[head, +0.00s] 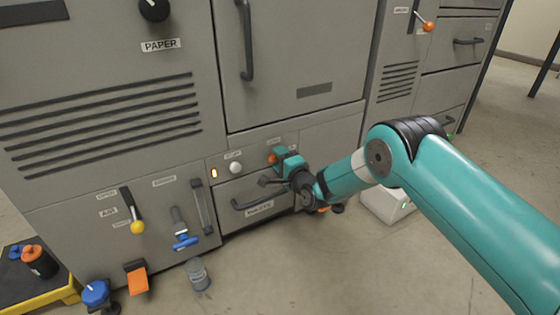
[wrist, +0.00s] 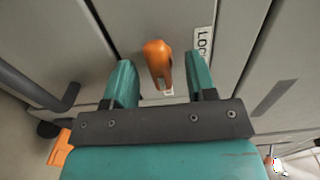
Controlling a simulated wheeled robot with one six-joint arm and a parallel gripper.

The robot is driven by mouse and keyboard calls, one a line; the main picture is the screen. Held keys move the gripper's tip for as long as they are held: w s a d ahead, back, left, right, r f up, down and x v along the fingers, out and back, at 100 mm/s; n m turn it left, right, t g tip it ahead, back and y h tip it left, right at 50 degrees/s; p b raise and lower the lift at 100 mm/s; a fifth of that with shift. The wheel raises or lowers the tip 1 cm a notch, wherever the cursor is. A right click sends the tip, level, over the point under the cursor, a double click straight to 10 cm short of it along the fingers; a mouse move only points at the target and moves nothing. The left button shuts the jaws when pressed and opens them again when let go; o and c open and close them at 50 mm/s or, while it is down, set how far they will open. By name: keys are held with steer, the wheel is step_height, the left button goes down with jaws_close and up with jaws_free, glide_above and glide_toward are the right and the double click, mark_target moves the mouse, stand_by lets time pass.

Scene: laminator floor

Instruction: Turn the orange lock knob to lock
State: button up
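The orange lock knob (wrist: 158,62) is on the grey panel in the wrist view, between my two fingers. A white label reading "LOC..." (wrist: 203,42) is beside it, partly hidden by a finger. My gripper (wrist: 161,82) is open, with one teal finger on each side of the knob and a visible gap to each. In the head view the orange knob (head: 272,159) shows just left of my gripper (head: 279,166), largely covered by it. I cannot tell how deep the fingers reach along the knob.
A white round knob (head: 235,168) and a lit orange lamp (head: 214,173) are left of the lock knob. A drawer with a dark handle (head: 252,205) is below. A yellow-ended lever (head: 137,227) and a blue valve handle (head: 185,242) are further left.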

steer(key=c, duration=0.8)
steer(key=shift+n, duration=0.3)
steer(key=shift+n+p, duration=1.15)
steer(key=shift+n, duration=7.45)
steer(key=o, duration=0.9)
